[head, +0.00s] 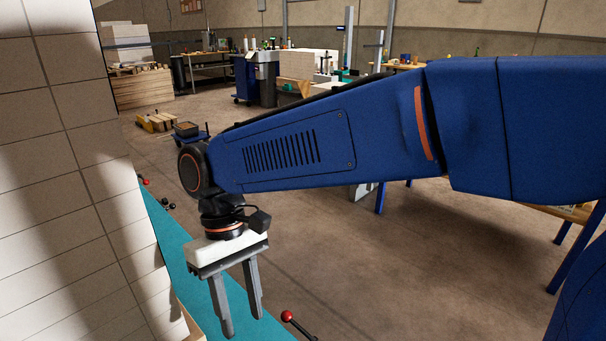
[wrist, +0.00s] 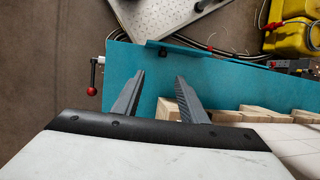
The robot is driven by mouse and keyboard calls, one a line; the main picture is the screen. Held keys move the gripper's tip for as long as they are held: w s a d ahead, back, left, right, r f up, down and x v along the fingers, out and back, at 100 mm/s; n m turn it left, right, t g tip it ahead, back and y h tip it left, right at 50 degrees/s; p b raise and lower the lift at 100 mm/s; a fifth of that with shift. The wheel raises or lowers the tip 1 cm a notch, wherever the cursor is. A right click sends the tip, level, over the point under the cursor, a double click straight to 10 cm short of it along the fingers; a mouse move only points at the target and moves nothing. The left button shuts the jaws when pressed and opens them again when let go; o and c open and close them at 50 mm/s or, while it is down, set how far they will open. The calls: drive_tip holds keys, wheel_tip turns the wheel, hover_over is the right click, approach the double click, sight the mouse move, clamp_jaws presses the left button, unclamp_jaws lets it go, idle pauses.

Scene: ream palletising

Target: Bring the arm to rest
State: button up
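My arm stretches in from the right in the head view, and my gripper (head: 242,322) hangs from its end, pointing down. The two grey fingers are apart with nothing between them. In the wrist view my gripper (wrist: 160,78) is also open and empty, above a teal surface (wrist: 225,82). A tall stack of white, ream-like blocks (head: 65,190) stands left of my gripper in the head view, with a visible gap between them. Part of a pale stack (wrist: 303,145) shows at the lower right of the wrist view.
The teal platform (head: 185,255) runs below my gripper, with red-knobbed levers (head: 287,316) at its edge. Wooden slats (wrist: 232,117) lie beside the fingers. A yellow object (wrist: 288,35), a perforated metal plate (wrist: 185,15) and cables lie beyond. Open floor (head: 330,250) extends to the right.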

drive_tip(key=w+d+r+m+t+y, duration=0.1)
drive_tip(key=w+d+m, duration=0.15)
drive_tip(key=d, duration=0.55)
drive_tip(key=w+d+m+t+y, duration=0.1)
drive_tip(key=w+d, duration=0.2)
drive_tip(key=d, duration=0.5)
drive_tip(key=w+d+r+m+t+y, duration=0.1)
drive_tip(key=w+d+m+t, duration=0.15)
drive_tip(key=d, duration=0.55)
drive_tip(key=s+d+f+m+t, duration=0.2)
drive_tip(key=d, duration=0.7)
drive_tip(key=s+d+f+m+t+h, duration=0.1)
drive_tip(key=s+d+f+m+t, duration=0.1)
drive_tip(key=d, duration=0.8)
drive_tip(key=shift+s+d+m, duration=0.15)
drive_tip(key=shift+s+m, duration=0.15)
drive_tip(key=shift+s, duration=0.25)
